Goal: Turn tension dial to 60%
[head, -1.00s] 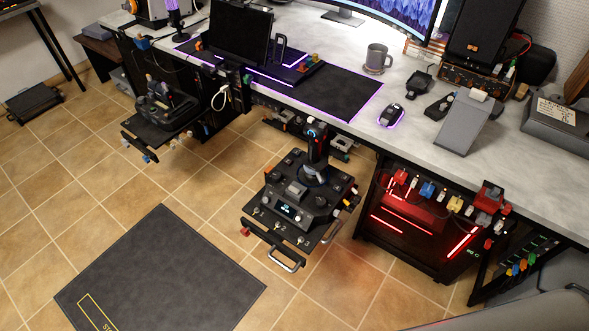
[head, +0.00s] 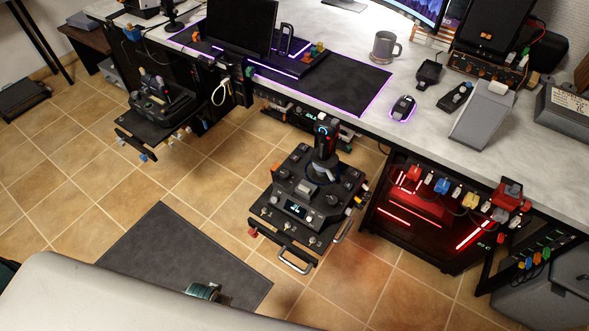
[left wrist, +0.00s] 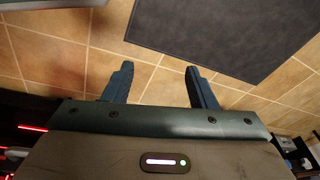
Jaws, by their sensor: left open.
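A black joystick console (head: 306,196) stands out from under the desk in the head view, with an upright flight stick (head: 325,143), a small lit display (head: 295,209), and several small knobs and switches on its panel. I cannot tell which knob is the tension dial. My left gripper (left wrist: 158,84) is open and empty in the left wrist view, its two dark fingers over the tiled floor and apart from any object. In the head view the gripper's fingers are not clear. My right gripper is not in view.
The desk (head: 350,40) holds a mug (head: 385,46), a mouse (head: 402,107) and a monitor. A throttle unit (head: 158,100) stands left of the console. A red-lit case (head: 415,215) is to its right. A dark mat (head: 170,250) lies on open tiled floor.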

